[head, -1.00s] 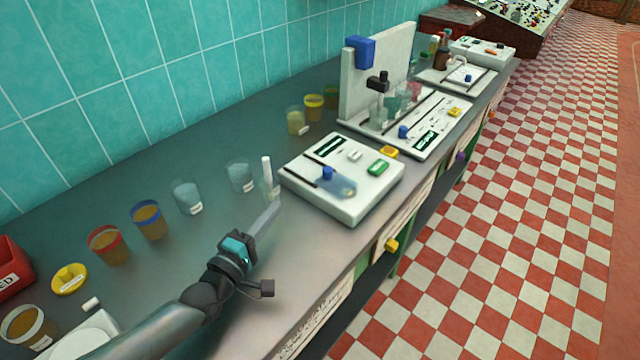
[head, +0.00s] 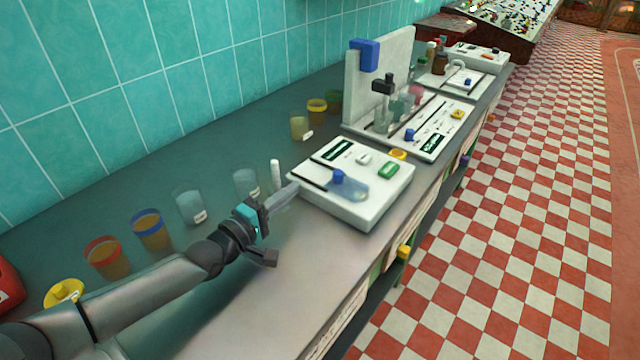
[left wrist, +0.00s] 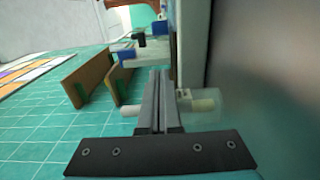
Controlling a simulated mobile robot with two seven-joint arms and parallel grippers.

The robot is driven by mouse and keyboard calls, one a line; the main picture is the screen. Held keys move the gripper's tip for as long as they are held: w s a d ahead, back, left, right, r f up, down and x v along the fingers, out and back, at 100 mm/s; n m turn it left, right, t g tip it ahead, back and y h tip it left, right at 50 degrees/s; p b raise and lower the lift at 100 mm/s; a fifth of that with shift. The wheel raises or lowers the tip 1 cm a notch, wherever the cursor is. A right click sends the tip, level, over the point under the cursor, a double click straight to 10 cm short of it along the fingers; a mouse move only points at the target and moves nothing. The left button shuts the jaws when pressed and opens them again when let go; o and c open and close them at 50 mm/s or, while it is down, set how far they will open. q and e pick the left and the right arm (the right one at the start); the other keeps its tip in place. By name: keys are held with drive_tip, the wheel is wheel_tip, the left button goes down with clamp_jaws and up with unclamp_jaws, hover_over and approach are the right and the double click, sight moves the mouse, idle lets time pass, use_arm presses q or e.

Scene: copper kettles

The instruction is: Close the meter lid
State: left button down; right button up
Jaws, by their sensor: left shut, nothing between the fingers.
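The meter, taken here to be the nearest white box (head: 368,212), sits on the bench with a dark display, a green button and a blue knob (head: 338,176). A see-through bluish piece (head: 355,189) shows beside the knob; whether this is the lid, and how far it is open, I cannot tell. My left gripper (head: 284,196) is shut and empty, its tips near the box's left corner. I cannot tell whether they touch it. In the left wrist view the shut fingers (left wrist: 157,88) point ahead. My right gripper is not in view.
A slim white-topped vial (head: 275,172) stands close to my fingertips. Clear beakers (head: 190,206) and cups with coloured rims (head: 152,230) line the wall side. A white stand (head: 400,70) with a blue block is behind the meter.

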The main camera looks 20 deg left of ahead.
sight(331, 198)
use_arm(q)
drive_tip(key=x, duration=0.4)
drive_tip(key=shift+b, duration=0.4)
drive_tip(key=shift+w+d, duration=0.3)
drive_tip(key=shift+d, duration=0.7)
drive_tip(key=shift+w+d, duration=0.4)
drive_tip(key=shift+d, duration=0.35)
drive_tip(key=shift+p, duration=0.3)
drive_tip(key=shift+s+d+r+p, duration=0.1)
drive_tip(key=shift+s+d+p, duration=0.1)
drive_tip(key=shift+d+p, duration=0.35)
drive_tip(key=shift+s+d+p, duration=0.25)
drive_tip(key=shift+d+p, duration=0.05)
drive_tip(key=shift+d, duration=0.35)
drive_tip(key=shift+s+d, duration=0.15)
drive_tip(key=shift+d, duration=0.2)
drive_tip(key=shift+a, duration=0.1)
